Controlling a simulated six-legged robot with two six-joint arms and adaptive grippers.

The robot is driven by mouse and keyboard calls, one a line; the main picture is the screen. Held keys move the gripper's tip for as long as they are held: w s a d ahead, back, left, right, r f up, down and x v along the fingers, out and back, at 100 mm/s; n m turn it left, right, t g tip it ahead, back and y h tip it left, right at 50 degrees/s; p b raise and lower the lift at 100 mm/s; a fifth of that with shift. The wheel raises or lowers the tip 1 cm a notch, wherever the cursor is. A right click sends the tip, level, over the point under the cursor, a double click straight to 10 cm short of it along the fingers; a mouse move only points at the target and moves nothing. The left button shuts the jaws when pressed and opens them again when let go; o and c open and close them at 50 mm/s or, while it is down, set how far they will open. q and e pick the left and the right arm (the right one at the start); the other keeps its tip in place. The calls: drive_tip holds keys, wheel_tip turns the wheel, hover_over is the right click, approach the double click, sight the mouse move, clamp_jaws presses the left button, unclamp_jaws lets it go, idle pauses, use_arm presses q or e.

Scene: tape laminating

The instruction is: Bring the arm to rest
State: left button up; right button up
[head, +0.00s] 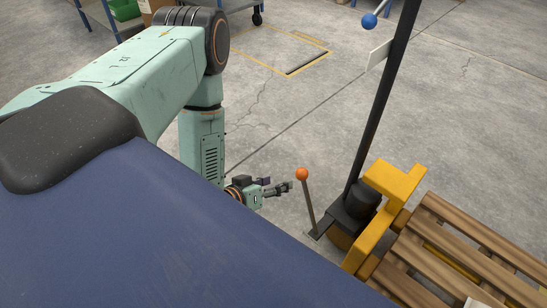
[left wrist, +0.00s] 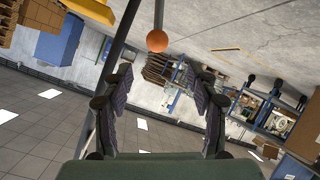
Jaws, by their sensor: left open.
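My left arm (head: 203,145) comes in from the left and hangs down past the blue body edge. My left gripper (head: 280,188) is at its lower end, pointing right. An orange ball (head: 302,174) tops a thin dark lever just right of the fingertips. In the left wrist view my two dark padded fingers (left wrist: 166,90) stand apart with nothing between them. The orange ball (left wrist: 157,41) shows there above the fingers, outside the gap. My right gripper is in neither view.
A black post (head: 382,100) rises from a yellow frame (head: 392,190) beside a wooden pallet (head: 450,245). A blue ball (head: 369,20) sits near the post's upper part. Open concrete floor (head: 280,110) lies behind the lever.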

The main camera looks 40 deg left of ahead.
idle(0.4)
use_arm(q)
drive_tip(key=s+d+f+m+g+p, duration=0.1)
drive_tip(key=s+d+f+g, duration=0.1)
drive_tip(key=s+g, duration=0.35)
drive_tip(key=s+d+f+g+p, duration=0.1)
drive_tip(key=s+f+g+p, duration=0.15)
drive_tip(key=s, duration=0.55)
drive_tip(key=s+d+r+m+g+y+p, duration=0.2)
drive_tip(key=s+r+g+p, duration=0.2)
drive_tip(key=s+r, duration=0.5)
drive_tip(key=shift+s+d+r+p, duration=0.25)
drive_tip(key=shift+s+d+p, duration=0.1)
drive_tip(key=shift+s+p, duration=0.1)
